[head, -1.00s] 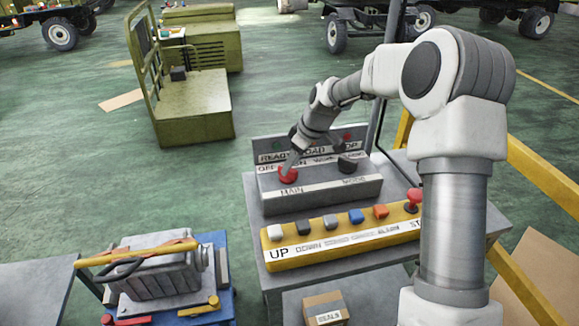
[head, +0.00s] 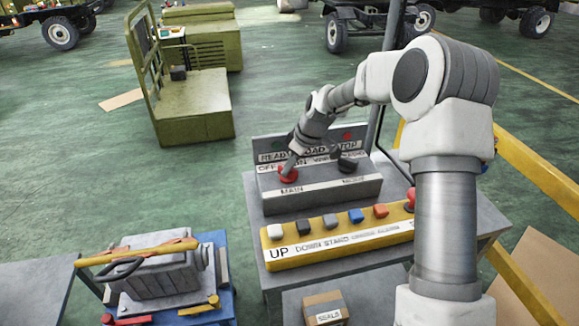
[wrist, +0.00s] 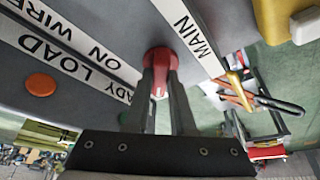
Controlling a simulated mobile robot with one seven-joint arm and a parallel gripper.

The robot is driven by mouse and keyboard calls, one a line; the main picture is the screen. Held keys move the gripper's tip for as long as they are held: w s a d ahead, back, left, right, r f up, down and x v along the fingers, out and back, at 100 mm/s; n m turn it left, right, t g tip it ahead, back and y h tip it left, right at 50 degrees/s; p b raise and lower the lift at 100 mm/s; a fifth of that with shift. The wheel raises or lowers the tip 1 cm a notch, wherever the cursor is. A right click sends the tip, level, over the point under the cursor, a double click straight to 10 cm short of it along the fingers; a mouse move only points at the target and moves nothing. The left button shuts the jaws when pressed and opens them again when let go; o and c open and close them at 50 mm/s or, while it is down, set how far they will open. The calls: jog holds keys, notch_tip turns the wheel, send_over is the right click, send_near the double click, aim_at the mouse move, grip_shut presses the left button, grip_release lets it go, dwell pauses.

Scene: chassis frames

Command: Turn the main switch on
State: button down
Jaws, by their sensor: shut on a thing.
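The main switch is a red rotary knob (head: 288,174) on the sloped face of a grey control box (head: 330,193), above the label MAIN. The labels OFF and ON sit above it. My gripper (wrist: 159,90) is shut on the red knob, with one dark finger on each side of it in the wrist view. The knob (wrist: 160,59) shows a white mark facing the gripper. In the head view my gripper (head: 290,165) reaches the knob from above and partly hides it. The knob's exact angle is hard to tell.
A black knob (head: 348,163) sits right of the red one. In front is a yellow panel (head: 340,240) with several coloured buttons and a red stop button (head: 411,198). A lamp (wrist: 40,84) shows orange in the wrist view. A yellow rail (head: 540,180) stands right.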

jog(key=shift+b, duration=0.3)
jog(key=m+h+b, duration=0.1)
jog(key=m+b, duration=0.1)
jog(key=m, duration=0.1)
jog(key=shift+s+a+f+t, duration=0.1)
jog(key=shift+a+t, duration=0.05)
jog(key=shift+t, duration=0.25)
jog(key=m+h, duration=0.1)
jog(key=m, duration=0.1)
jog(key=m+t+b, duration=0.1)
jog(key=m, duration=0.2)
jog(key=shift+a+h+b, duration=0.15)
jog(key=shift+h+b, duration=0.15)
jog(key=shift+h, duration=0.1)
jog(key=m+h, duration=0.1)
jog(key=m, duration=0.4)
jog(key=shift+a+h, duration=0.1)
jog(key=shift+h, duration=0.3)
jog(key=m, duration=0.2)
jog(key=m+h, duration=0.1)
jog(key=m, duration=0.1)
jog(key=shift+m+g+h, duration=0.3)
jog(key=shift+m+g, duration=0.1)
jog(key=c, duration=0.8)
grip_release()
jog(key=shift+o, duration=0.2)
